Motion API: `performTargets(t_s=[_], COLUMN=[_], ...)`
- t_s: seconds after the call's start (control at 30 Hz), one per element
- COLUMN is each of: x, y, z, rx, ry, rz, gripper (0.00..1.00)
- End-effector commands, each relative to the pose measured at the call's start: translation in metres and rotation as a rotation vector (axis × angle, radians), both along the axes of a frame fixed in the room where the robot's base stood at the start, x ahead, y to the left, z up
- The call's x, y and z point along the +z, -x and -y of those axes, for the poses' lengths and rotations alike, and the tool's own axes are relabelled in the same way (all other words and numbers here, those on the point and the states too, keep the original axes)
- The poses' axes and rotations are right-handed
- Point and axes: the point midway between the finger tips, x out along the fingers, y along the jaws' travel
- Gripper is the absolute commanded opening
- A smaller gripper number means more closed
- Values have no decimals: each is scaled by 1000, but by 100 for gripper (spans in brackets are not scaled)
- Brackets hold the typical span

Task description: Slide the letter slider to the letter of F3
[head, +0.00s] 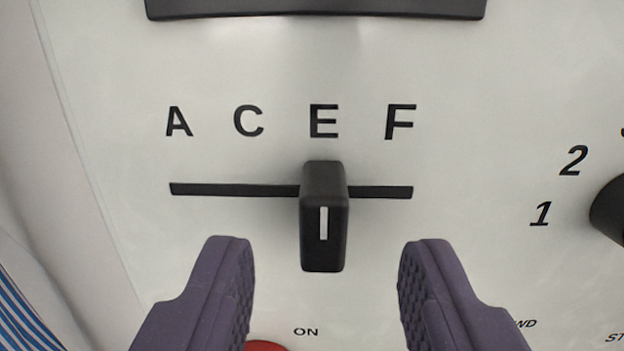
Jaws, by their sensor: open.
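The letter slider (323,220) is a black block with a white line on its face. It sits on a dark horizontal slot (235,190) in a pale panel, directly below the letter E (323,121). The letter F (400,122) is to its right, with C (249,121) and A (179,122) to its left. My gripper (325,245) is open, with one purple finger on each side of the slider's lower end. There is a clear gap between the slider and each finger, and neither appears to touch it.
A black knob (609,208) with the numbers 1 and 2 beside it is at the right edge. A red part (266,346) near the ON label is mostly hidden at the bottom. A dark bar (315,8) crosses the top. Blue striped cloth (28,315) shows at lower left.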

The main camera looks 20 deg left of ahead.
Motion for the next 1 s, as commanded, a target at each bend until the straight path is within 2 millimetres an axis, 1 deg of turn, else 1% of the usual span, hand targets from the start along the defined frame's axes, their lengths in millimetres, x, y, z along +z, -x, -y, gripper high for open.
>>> performTargets(t_s=[0.1, 0.2, 0.3, 0.43, 0.67, 0.7, 0.87, 1.0], x=[-3, -2, -2, 0, 0, 0, 0, 0], y=[-22, -38, -50, -57, -58, -58, -57, -57], z=[-7, -11, -15, -17, -17, -17, -17, -17], rx=[2, 1, 1, 1, 1, 1, 1, 1], ry=[3, 2, 2, 0, 0, 0, 0, 0], rz=[0, 0, 0, -1, -1, -1, -1, -1], gripper=[47, 47, 47, 47, 47, 38, 1, 0])
